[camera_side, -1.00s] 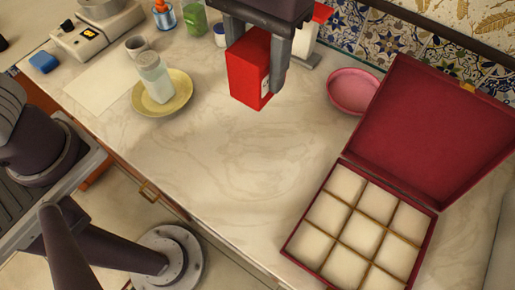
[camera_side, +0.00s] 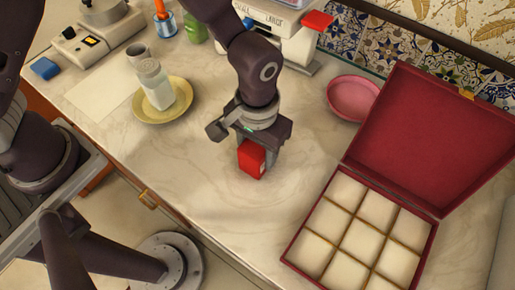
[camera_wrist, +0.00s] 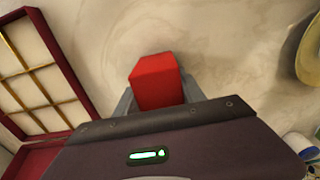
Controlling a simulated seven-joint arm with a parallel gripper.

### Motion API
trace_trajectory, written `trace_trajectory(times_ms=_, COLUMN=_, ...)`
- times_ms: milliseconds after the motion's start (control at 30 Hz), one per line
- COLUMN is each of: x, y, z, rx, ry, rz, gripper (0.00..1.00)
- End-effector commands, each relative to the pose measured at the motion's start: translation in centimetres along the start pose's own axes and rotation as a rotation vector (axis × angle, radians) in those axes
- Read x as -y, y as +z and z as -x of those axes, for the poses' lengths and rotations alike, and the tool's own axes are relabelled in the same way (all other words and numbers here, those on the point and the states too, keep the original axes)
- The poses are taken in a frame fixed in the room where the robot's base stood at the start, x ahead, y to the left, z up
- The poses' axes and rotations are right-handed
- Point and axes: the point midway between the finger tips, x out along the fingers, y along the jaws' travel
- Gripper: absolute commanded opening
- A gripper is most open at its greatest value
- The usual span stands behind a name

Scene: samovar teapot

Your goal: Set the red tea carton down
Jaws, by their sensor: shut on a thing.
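The red tea carton (camera_side: 251,158) is between the fingers of my gripper (camera_side: 256,160), over the middle of the marble counter. My gripper points down and is shut on it. In the wrist view the red carton (camera_wrist: 156,82) shows between the two grey fingers (camera_wrist: 158,98), with bare counter beyond it. The carton looks upright in the side view. Its upper part is hidden by the gripper. I cannot tell whether its bottom touches the counter.
An open red box (camera_side: 283,251) with cream compartments stands at the right. A pink bowl (camera_side: 352,98) is behind it. A white jar (camera_side: 152,82) stands on a yellow plate (camera_side: 180,103) at the left. A white scale-like machine (camera_side: 301,45) is at the back. Counter around the carton is clear.

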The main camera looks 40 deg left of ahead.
Motion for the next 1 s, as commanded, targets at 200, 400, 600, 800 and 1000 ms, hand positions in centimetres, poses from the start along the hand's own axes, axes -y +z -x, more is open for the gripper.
trace_trajectory(times_ms=200, x=0.0, y=0.0, z=0.0, rx=0.000, ry=0.000, rz=0.000, gripper=0.07)
trace_trajectory(times_ms=400, x=0.0, y=0.0, z=-0.2, rx=0.000, ry=0.000, rz=-0.001, gripper=0.69)
trace_trajectory(times_ms=600, x=0.0, y=0.0, z=-0.2, rx=0.000, ry=0.000, rz=-0.001, gripper=0.69)
trace_trajectory(times_ms=800, x=-0.1, y=-0.1, z=1.6, rx=-0.004, ry=0.003, rz=-0.003, gripper=0.69)
trace_trajectory(times_ms=1000, x=-0.1, y=-0.1, z=7.2, rx=-0.005, ry=0.005, rz=-0.003, gripper=0.69)
